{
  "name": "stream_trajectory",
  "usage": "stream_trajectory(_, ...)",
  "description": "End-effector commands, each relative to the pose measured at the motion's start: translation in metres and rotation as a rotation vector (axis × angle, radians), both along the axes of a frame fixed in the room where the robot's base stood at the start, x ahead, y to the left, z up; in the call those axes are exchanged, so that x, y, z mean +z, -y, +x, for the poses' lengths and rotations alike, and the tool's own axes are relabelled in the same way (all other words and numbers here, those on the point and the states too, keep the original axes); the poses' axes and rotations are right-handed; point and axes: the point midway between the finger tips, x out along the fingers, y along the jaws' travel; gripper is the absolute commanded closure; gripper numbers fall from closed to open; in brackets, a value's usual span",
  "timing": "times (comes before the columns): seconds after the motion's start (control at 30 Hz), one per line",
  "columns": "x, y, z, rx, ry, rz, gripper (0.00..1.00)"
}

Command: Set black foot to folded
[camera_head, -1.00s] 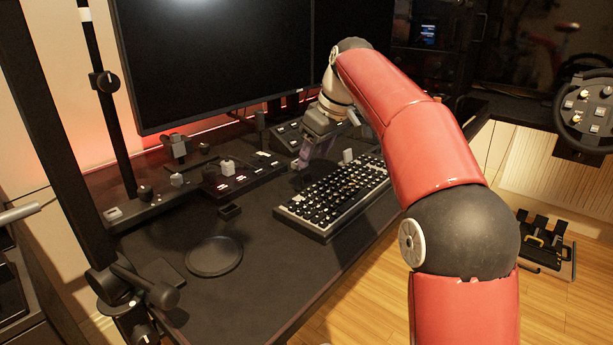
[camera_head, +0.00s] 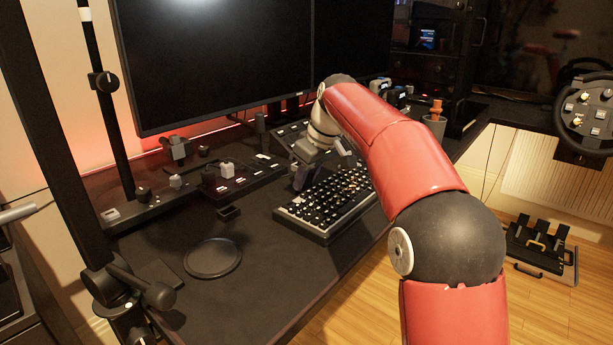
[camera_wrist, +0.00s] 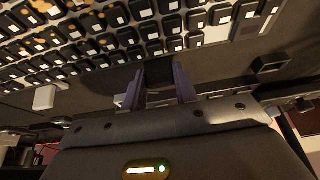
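The black keyboard (camera_head: 322,236) with white-marked keys lies on the dark desk; it fills the top of the wrist view (camera_wrist: 110,42). My gripper (camera_head: 300,178) is low over the desk at the keyboard's far-left edge. In the wrist view its two purple fingers (camera_wrist: 160,82) are apart and point at the keyboard's edge. A small dark piece (camera_wrist: 158,70) shows between the fingers; it may be the black foot, but its shape and angle are too dark to tell. I cannot tell whether the fingers touch it.
A small black open box (camera_head: 229,212) and a round black pad (camera_head: 213,258) lie left of the keyboard; the box also shows in the wrist view (camera_wrist: 270,63). A control panel (camera_head: 243,178) and monitors (camera_head: 215,60) stand behind. The desk's front left is mostly clear.

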Motion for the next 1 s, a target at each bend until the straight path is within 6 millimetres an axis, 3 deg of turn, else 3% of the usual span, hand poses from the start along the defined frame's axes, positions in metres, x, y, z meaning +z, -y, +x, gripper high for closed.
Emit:
stream_trajectory(0.13,0.0002,0.0000,-0.0001,0.000,0.000,0.000,0.94)
stream_trajectory(0.8,0.0005,0.0045,-0.0033,0.000,0.090,0.115,0.94)
stream_trajectory(0.83,0.0006,0.0045,-0.0033,0.000,0.090,0.115,0.67)
stream_trajectory(1.0,0.0005,0.0044,-0.0033,0.000,0.090,0.114,0.49)
